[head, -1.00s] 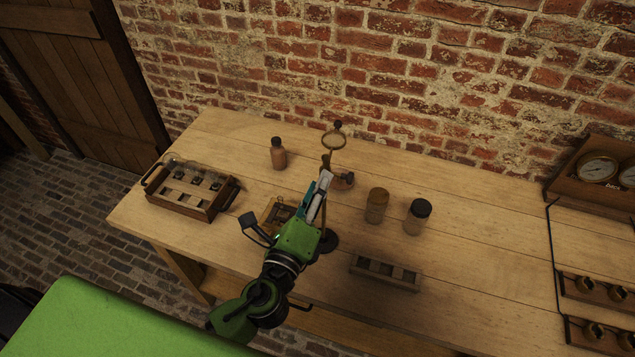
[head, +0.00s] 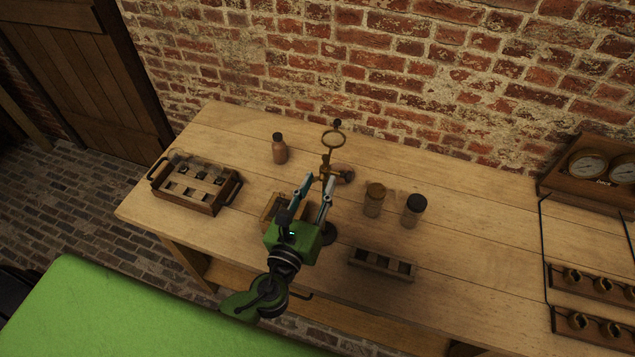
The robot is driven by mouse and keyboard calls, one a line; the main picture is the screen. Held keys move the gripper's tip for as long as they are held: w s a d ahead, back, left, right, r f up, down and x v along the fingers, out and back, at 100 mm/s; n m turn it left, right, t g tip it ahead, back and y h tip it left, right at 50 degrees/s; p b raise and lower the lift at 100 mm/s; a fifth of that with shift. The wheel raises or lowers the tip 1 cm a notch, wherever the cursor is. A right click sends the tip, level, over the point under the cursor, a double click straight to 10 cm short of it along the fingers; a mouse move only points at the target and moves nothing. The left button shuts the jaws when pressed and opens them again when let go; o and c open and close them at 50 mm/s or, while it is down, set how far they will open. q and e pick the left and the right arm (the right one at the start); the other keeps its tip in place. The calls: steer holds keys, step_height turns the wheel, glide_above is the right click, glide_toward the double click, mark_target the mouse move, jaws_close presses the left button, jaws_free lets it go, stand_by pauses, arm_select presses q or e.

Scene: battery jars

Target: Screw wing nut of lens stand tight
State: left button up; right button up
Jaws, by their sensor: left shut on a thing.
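My left gripper (head: 320,178) reaches up to the rod just below the ring. Its two fingers lie on either side of the small brass fitting there and are shut on the wing nut. The wing nut itself is too small and too covered to make out. My right gripper is not in view.
A wooden crate (head: 213,208) stands at the left. A brown bottle (head: 280,150) is at the back, and two jars (head: 374,198) (head: 414,211) stand right of the stand. A slotted rack (head: 383,265) lies in front. A gauge box (head: 560,172) is far right. The right-centre bench is clear.

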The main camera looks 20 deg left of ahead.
arm_select(q)
steer(key=shift+w+r+m, duration=0.1)
steer(key=shift+r+m, duration=0.2)
steer(key=shift+m, duration=0.7)
steer(key=o, duration=1.1)
steer(key=shift+c, duration=0.2)
steer(key=shift+o, duration=0.3)
steer(key=shift+f, duration=0.15)
steer(key=shift+w, duration=0.1)
steer(key=shift+f, duration=0.1)
steer(key=s, duration=1.2)
steer(key=shift+a, duration=0.2)
